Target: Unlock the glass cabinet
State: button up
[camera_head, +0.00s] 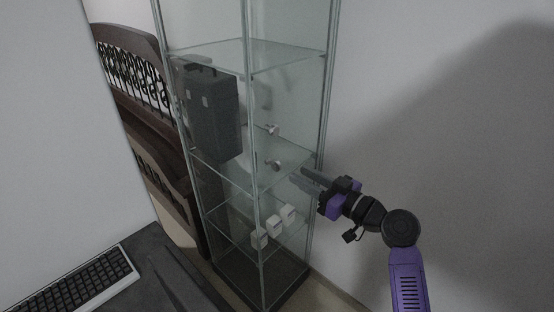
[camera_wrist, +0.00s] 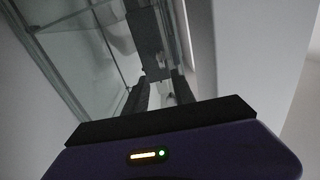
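The glass cabinet (camera_head: 253,120) stands upright in the middle of the head view, with a thin metal frame and glass shelves. Its frame also shows in the wrist view (camera_wrist: 92,6). My gripper (camera_head: 304,177) is at the right side of the cabinet, close to its right edge. Whether it touches the glass I cannot tell. In the wrist view its two fingers (camera_wrist: 158,88) are spread apart with nothing visible held between them. A lock or key cannot be made out clearly in either view.
A dark case (camera_head: 212,115) stands on a cabinet shelf, and small white boxes (camera_head: 273,226) sit lower down. A keyboard (camera_head: 75,285) lies on a dark desk (camera_head: 165,270) at lower left. A dark wooden bench (camera_head: 150,130) is behind. A bare wall (camera_head: 440,120) is at right.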

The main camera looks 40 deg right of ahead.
aim_at(280, 165)
jog(key=shift+n, duration=0.3)
jog(key=shift+w+a+f+p, duration=0.15)
jog(key=shift+w+p, duration=0.3)
jog(key=shift+w, duration=1.5)
jog(key=shift+w+a+r+p, duration=0.15)
jog(key=shift+w+p, duration=0.3)
jog(key=shift+w, duration=1.45)
jog(key=shift+f, duration=0.1)
grip_shut()
